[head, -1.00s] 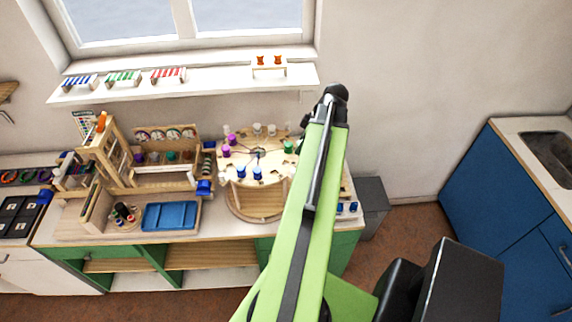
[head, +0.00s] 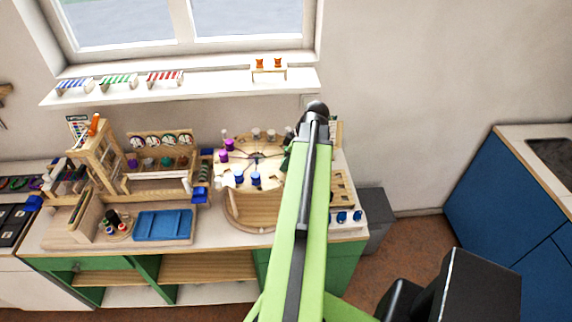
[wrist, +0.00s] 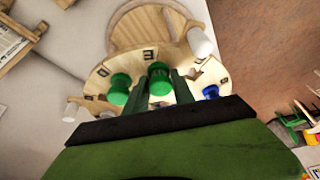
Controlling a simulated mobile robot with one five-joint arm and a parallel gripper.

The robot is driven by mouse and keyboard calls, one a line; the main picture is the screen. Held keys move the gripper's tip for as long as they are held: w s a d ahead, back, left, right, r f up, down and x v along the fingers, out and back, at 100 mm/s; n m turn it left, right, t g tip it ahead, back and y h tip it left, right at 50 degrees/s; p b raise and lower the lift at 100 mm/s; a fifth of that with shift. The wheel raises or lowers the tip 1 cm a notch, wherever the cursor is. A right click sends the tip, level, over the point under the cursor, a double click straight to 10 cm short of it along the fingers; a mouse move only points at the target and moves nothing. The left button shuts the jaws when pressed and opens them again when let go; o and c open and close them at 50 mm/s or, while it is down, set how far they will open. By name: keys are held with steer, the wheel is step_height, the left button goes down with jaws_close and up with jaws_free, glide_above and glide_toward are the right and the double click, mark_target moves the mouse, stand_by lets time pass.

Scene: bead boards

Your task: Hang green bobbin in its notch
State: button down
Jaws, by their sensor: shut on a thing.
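In the wrist view a green bobbin (wrist: 158,77) is between the two dark fingers of my gripper (wrist: 160,92), which is shut on it. It is over the lettered round wooden board (wrist: 132,62); whether it touches the board I cannot tell. A second green bobbin (wrist: 119,86) is just left of the fingers, and a blue bobbin (wrist: 210,91) is to the right. In the head view the round board (head: 262,167) is on the bench, and my arm hides the gripper and the board's right side. A green bobbin (head: 288,135) shows beside the arm's tip.
Purple bobbins (head: 227,145) and blue bobbins (head: 255,178) stand on the board. White posts (wrist: 200,42) rise near it. A blue tray (head: 163,224) and a wooden rack (head: 103,160) are to the left. A shelf (head: 210,84) is above.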

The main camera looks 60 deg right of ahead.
steer(key=shift+f, duration=0.2)
steer(key=c, duration=1.1)
jaws_free()
steer(key=shift+r, duration=0.1)
steer(key=shift+o, duration=0.2)
steer(key=p+v, duration=1.1)
steer(key=v, duration=0.1)
steer(key=shift+r, duration=0.15)
